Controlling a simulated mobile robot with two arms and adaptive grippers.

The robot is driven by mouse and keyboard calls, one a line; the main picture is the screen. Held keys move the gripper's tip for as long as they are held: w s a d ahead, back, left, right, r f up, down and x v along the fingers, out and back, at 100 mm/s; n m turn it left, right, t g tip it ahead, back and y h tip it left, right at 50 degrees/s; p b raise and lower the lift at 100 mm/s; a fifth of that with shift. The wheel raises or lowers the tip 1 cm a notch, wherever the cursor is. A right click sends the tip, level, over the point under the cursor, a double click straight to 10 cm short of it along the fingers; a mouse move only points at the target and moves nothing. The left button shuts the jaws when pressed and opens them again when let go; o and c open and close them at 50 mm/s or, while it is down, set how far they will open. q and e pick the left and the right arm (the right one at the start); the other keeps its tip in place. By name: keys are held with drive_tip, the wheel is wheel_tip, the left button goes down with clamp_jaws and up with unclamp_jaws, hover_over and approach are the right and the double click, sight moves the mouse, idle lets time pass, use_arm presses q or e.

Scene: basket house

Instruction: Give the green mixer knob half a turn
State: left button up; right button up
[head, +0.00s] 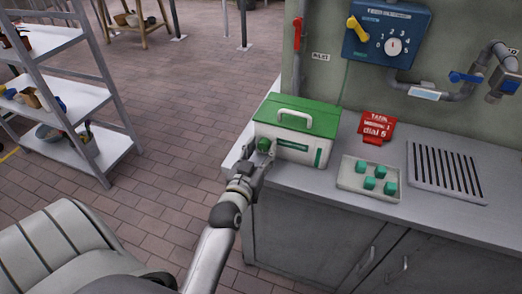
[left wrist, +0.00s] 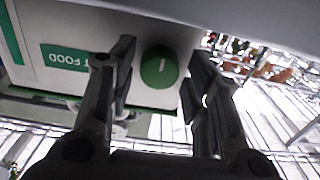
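The mixer (head: 297,140) is a white box with a green lid and a white handle, at the left end of the grey counter. Its round green knob (head: 264,145) is on the front face, at the left. In the left wrist view the knob (left wrist: 159,67) shows a short white mark. My left gripper (head: 258,160) is at the knob. In the left wrist view its two fingers (left wrist: 158,85) are apart, one on each side of the knob, with gaps visible between them and it. The fingers hold nothing. My right gripper is in neither view.
A tray (head: 368,194) with several green cubes and a red sign (head: 377,128) stand to the right on the counter. Behind is a blue dial panel (head: 387,32) on the wall. A metal shelf (head: 75,83) stands at left. The brick floor between shelf and counter is clear.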

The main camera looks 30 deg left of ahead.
use_arm(q)
drive_tip(key=c, duration=0.7)
drive_tip(key=shift+o, duration=0.2)
drive_tip(key=shift+n+p, duration=0.5)
drive_tip(key=shift+p, duration=0.05)
drive_tip(key=o, duration=1)
drive_tip(key=shift+o, duration=0.2)
drive_tip(key=v, duration=1.2)
